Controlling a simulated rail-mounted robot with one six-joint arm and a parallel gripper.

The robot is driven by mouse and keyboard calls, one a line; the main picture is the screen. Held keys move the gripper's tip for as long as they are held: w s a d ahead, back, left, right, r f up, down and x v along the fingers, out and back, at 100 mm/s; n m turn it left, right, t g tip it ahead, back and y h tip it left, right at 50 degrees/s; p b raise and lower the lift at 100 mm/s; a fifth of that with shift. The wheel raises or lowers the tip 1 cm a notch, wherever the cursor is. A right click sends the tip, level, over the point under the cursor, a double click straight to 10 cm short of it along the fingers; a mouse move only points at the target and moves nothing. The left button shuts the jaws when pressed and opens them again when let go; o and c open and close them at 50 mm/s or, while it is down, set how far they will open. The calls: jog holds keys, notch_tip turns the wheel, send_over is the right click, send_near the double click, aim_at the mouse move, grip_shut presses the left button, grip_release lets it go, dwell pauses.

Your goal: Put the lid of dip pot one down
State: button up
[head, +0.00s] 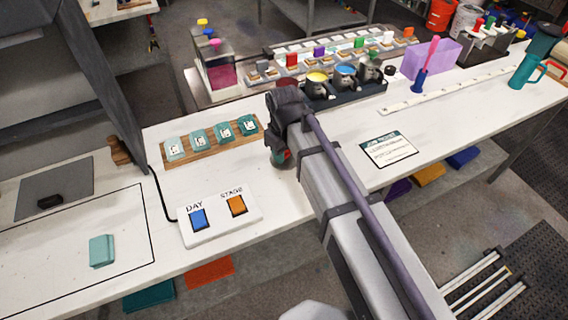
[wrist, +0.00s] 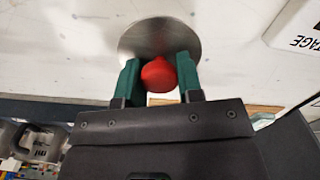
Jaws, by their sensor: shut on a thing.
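My gripper (wrist: 159,60) has teal fingers on either side of the red knob (wrist: 160,76) of a round grey metal lid (wrist: 155,35), and it is shut on that knob. The lid lies beyond the fingers against the white worktop; I cannot tell if it touches. In the head view my gripper (head: 281,156) points down over the worktop right of the wooden strip, with a bit of red at its tip. Behind it stand a dark red pot (head: 287,84), partly hidden by my arm, a yellow pot (head: 317,77) and a blue pot (head: 346,72).
A white DAY/STAGE button panel (head: 219,220) lies at front left of my gripper. A wooden strip (head: 188,151) with several teal swatches is left. A printed card (head: 389,149) lies right of my arm. The worktop between gripper and panel is clear.

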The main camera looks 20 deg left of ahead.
notch_tip(320, 180, down, 3)
jog(key=shift+f+b, duration=0.1)
jog(key=shift+b, duration=0.7)
jog(key=shift+r, duration=0.3)
jog(key=shift+f, duration=0.15)
jog(key=o, duration=0.9)
notch_tip(320, 180, up, 12)
jog(key=p, duration=1.2)
jog(key=shift+r+p, duration=0.25)
jog(key=shift+p, duration=0.1)
jog(key=shift+f, duration=0.1)
